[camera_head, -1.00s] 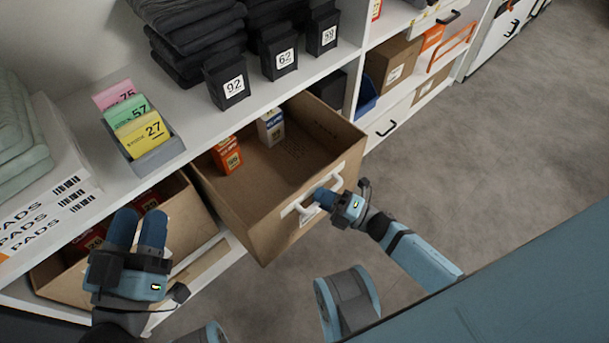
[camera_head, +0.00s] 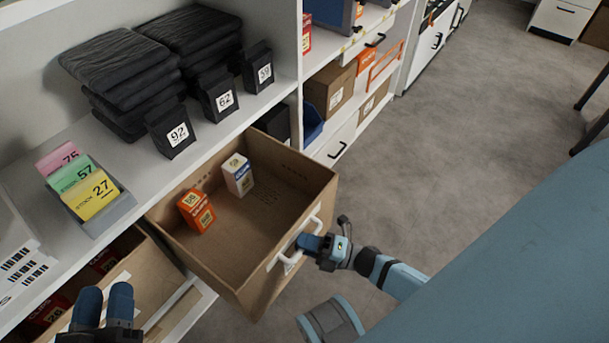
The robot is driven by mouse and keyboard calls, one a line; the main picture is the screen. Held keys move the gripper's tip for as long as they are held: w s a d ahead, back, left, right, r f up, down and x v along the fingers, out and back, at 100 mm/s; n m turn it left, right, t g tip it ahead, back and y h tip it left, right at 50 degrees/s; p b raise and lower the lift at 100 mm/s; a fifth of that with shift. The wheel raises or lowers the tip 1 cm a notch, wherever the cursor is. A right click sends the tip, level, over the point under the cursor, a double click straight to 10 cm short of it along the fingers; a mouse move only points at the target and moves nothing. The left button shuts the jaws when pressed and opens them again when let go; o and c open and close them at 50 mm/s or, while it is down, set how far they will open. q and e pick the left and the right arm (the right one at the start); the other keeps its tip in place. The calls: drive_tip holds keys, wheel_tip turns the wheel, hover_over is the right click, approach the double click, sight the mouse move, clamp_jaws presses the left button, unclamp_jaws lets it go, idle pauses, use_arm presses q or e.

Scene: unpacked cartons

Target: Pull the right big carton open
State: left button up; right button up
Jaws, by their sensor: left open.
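The right big carton (camera_head: 172,234) is a brown open-topped box with a white handle (camera_head: 314,222) on its front. It stands pulled out past the shelf edge, its inside showing. An orange box (camera_head: 196,211) and a white-and-blue box (camera_head: 238,174) stand inside. My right gripper (camera_head: 309,243) is at the front handle, its blue fingers closed around the bar; the far finger is partly hidden. My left gripper (camera_head: 105,296) is open and empty at the bottom left, in front of the left carton (camera_head: 149,272), apart from the right carton.
The shelf above holds a grey tray of coloured cards (camera_head: 108,215), black labelled boxes (camera_head: 171,130) and dark folded cloths (camera_head: 120,75). Smaller cartons (camera_head: 330,88) and drawers sit further right. The grey floor (camera_head: 440,150) beyond my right arm is clear.

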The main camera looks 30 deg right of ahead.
use_arm(q)
drive_tip(key=f+p, duration=0.1)
drive_tip(key=a+f+g+y, duration=0.1)
drive_tip(key=f, duration=0.1)
drive_tip(key=shift+a+p, duration=0.1)
drive_tip(key=shift+p, duration=0.25)
use_arm(e)
drive_tip(key=v, duration=1.3)
drive_tip(key=shift+s+d, duration=0.3)
drive_tip(key=shift+f, duration=0.1)
